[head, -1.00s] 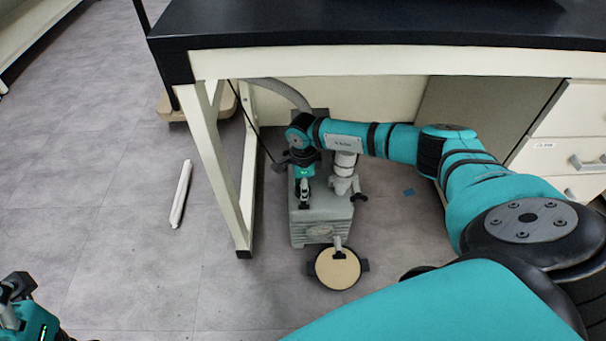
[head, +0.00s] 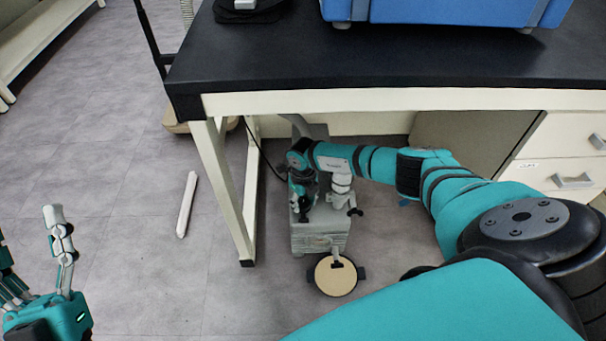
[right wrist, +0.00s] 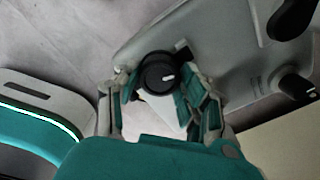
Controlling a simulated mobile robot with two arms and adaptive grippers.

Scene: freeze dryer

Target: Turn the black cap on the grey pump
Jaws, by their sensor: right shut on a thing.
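The grey pump (head: 320,238) stands on the floor under the bench. My right arm reaches in to it, and my right gripper (head: 302,212) points down at its top. In the right wrist view the black cap (right wrist: 156,74) is round with a short white mark. It sits between the fingers of my right gripper (right wrist: 160,92), which are shut on it. In the head view the gripper hides the cap. My left gripper (head: 28,230) is at the lower left, fingers spread, open and empty, far from the pump.
The black bench top (head: 400,60) lies over the pump, with a white leg (head: 232,190) to its left. A round tan-topped piece (head: 336,277) is at the pump's front. Another black knob (right wrist: 297,86) is on the pump. A white bar (head: 187,205) lies on open floor.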

